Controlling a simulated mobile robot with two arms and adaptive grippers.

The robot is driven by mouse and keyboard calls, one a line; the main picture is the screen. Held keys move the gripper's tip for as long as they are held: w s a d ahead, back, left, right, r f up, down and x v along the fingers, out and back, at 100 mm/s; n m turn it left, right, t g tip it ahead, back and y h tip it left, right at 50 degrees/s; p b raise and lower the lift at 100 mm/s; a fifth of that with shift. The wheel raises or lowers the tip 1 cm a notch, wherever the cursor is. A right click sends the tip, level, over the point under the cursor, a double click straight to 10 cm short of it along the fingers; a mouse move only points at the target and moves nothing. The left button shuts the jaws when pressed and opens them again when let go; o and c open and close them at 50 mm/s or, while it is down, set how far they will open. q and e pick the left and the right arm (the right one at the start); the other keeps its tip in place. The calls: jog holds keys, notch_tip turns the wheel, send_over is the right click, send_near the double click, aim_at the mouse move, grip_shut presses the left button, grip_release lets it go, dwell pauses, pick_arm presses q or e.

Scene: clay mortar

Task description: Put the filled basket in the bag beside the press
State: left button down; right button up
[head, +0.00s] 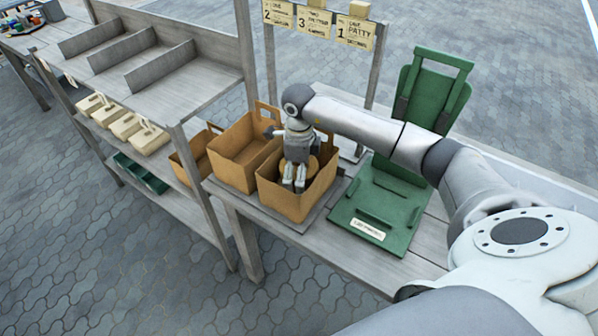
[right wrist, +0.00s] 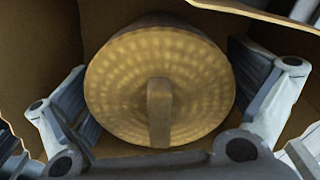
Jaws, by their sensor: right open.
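The brown paper bag (head: 283,207) beside the green press (head: 383,208) stands open at the top. A round tan woven basket (head: 313,165) is inside this bag, partly hidden by my gripper. In the right wrist view the basket (right wrist: 190,80) shows a round woven face with an upright bar at its middle; its contents cannot be told. My right gripper (head: 294,184) reaches down into the bag's mouth. Its fingers are open, one on each side of the basket, with gaps visible in the wrist view (right wrist: 165,125). My left gripper is not in view.
A second open paper bag (head: 232,165) stands directly left, and another (head: 188,165) sits lower on the shelf. A wooden rack (head: 165,70) with cream boxes (head: 125,124) is at the left. A sign frame (head: 317,22) stands behind the bags.

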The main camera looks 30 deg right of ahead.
jog(key=shift+r, duration=0.15)
notch_tip(320, 180, up, 12)
jog(key=shift+r+b, duration=0.1)
jog(key=shift+b, duration=0.75)
